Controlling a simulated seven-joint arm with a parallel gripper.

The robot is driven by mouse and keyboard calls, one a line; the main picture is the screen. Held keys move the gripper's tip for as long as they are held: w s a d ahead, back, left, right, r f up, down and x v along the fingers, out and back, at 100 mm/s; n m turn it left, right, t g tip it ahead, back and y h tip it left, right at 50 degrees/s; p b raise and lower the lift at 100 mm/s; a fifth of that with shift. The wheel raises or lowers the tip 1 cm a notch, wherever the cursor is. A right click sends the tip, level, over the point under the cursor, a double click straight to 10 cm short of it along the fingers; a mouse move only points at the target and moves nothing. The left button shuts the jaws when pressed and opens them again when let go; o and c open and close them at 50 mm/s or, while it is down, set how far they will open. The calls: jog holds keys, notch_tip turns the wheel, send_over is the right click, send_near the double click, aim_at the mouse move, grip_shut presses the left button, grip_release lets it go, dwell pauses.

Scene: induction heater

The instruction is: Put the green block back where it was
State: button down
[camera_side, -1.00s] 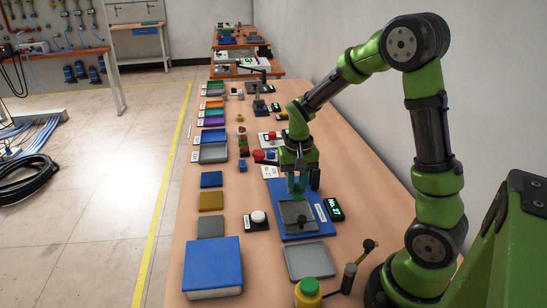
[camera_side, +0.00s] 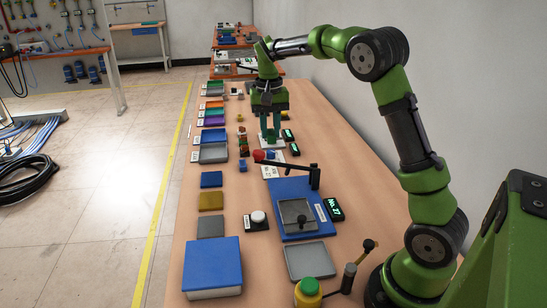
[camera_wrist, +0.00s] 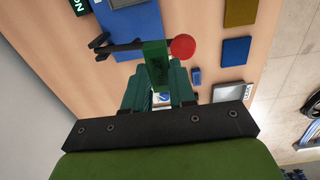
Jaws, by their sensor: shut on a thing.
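The green block (camera_wrist: 155,58) shows in the wrist view between the tips of my gripper's teal fingers. My gripper (camera_side: 271,139) is shut on it, over the middle-back part of the bench in the side view. The block cannot be told apart from the fingers there. The blue base plate (camera_side: 284,188) of the heater fixture is nearer the camera, with a grey square tray (camera_side: 290,220) on it. A black lever (camera_side: 290,163) with a red knob (camera_side: 258,155) reaches left above the plate's far edge. The knob also shows in the wrist view (camera_wrist: 182,47), beside the block.
A No. 27 display (camera_side: 334,209) stands right of the plate. Coloured bins, including a grey bin (camera_side: 213,153), line the left edge. A small blue block (camera_side: 243,166) and a white button (camera_side: 258,216) lie between. A wall bounds the right side.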

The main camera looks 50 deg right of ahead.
send_over(244, 180)
jog(key=s, duration=0.2)
jog(key=f, duration=0.1)
jog(key=shift+w+f, duration=0.75)
jog(key=shift+w, duration=0.3)
notch_tip(244, 180, down, 17)
jog(key=shift+r, duration=0.15)
jog(key=c, duration=0.9)
grip_release()
jog(key=shift+c, duration=0.2)
